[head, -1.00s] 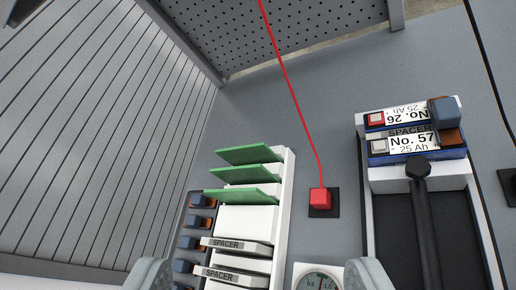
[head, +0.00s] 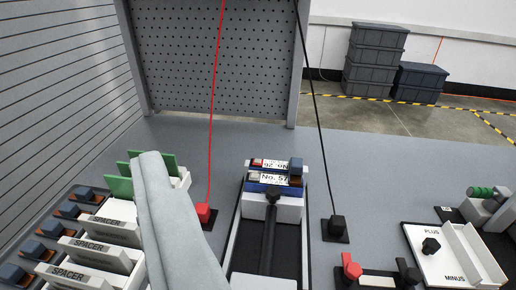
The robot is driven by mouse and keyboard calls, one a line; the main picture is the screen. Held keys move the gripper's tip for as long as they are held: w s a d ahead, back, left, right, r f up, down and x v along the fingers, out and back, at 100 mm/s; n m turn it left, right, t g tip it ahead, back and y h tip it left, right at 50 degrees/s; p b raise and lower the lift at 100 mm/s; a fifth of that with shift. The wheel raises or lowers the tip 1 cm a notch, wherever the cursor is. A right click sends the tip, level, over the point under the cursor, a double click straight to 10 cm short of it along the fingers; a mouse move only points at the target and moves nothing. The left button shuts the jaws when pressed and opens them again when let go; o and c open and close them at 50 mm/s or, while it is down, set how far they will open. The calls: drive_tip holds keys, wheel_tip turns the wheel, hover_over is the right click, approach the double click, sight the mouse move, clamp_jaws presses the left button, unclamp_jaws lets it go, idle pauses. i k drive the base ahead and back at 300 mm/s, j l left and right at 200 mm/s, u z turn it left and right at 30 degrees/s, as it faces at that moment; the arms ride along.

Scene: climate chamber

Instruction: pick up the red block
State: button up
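The red block (head: 203,211) is a small red cube on a black square pad left of the middle, with a red cord running up from it. A long pale grey part of mine, likely from my gripper (head: 160,160), reaches up from the bottom, just left of the red block. It appears apart from the block in the picture. I see no pair of fingertips, so I cannot tell whether the gripper is open or shut. Nothing is seen held.
Left are a rack with green boards (head: 118,187) and SPACER slabs (head: 100,252). Right of the block stands a battery tray (head: 307,235) with labelled cells (head: 270,178).

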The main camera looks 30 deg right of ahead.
sight(202, 211)
drive_tip(key=k+l+z, duration=0.1)
drive_tip(key=k+l, duration=0.25)
drive_tip(key=k+l+z, duration=0.15)
drive_tip(key=k+l, duration=0.15)
drive_tip(key=l, duration=0.15)
